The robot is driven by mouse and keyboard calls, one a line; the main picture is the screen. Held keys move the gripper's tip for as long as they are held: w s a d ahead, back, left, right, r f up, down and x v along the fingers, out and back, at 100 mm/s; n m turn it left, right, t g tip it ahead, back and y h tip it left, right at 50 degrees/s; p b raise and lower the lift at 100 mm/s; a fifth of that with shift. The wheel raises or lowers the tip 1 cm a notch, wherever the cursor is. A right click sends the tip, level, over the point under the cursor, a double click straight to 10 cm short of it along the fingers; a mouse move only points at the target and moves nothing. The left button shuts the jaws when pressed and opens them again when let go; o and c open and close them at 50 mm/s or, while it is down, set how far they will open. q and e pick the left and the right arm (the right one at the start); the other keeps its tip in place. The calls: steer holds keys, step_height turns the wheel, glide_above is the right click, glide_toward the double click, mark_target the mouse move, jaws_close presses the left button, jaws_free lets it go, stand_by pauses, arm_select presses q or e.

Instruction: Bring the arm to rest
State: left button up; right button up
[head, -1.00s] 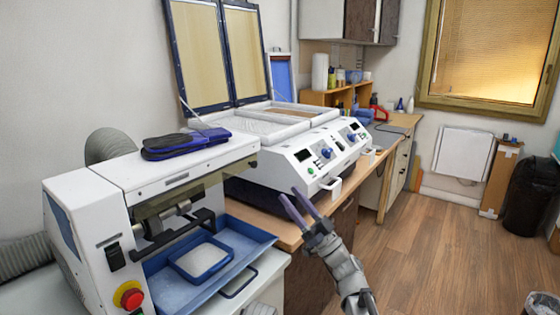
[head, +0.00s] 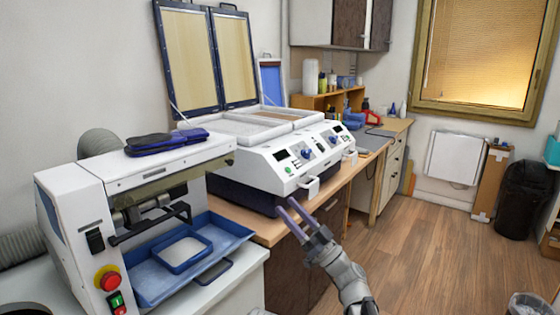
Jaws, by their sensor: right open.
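My right gripper (head: 286,214) is open and empty, with its two fingers pointing up and left. In the picture it lies in front of the wooden bench edge, just below the forming machine (head: 275,165), whose two framed lids (head: 207,58) stand raised. I cannot tell its exact distance from the bench. My left gripper does not show.
A grinding machine (head: 70,205) with a blue tray (head: 222,238) stands at the left. Dark blue insoles (head: 165,142) lie on its top. A wooden cabinet (head: 388,165) stands behind. The wooden floor (head: 430,255) at the right is clear, with a black bin (head: 523,200) beyond.

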steer(key=s+a+f+m+g+h, duration=0.1)
steer(key=s+a+f+g+h, duration=0.15)
steer(key=f, duration=0.45)
steer(key=s+a+f+g+h, duration=0.1)
steer(key=s+f+g+h, duration=0.25)
steer(key=f, duration=0.35)
steer(key=s+a+f+m+g+h, duration=0.1)
steer(key=s+a+f+g+h, duration=0.2)
steer(key=f, duration=0.4)
steer(key=s+d+f+m+g+h, duration=0.1)
steer(key=s+d+f+m+h, duration=0.3)
steer(key=d, duration=0.3)
steer(key=s+d+f+m+g+h, duration=0.2)
steer(key=d+f+h, duration=0.2)
steer(key=d+f, duration=0.25)
steer(key=s+d+f+m+g+h, duration=0.1)
steer(key=s+d+f+m+h, duration=0.2)
steer(key=d, duration=0.4)
steer(key=s+a+r+n+g+h+p, duration=0.1)
steer(key=s+a+r+p, duration=0.4)
steer(key=a+r+p, duration=0.5)
steer(key=shift+s+a+n+h+p, duration=0.2)
steer(key=shift+a+n+h+p, duration=0.15)
steer(key=shift+n+h, duration=0.65)
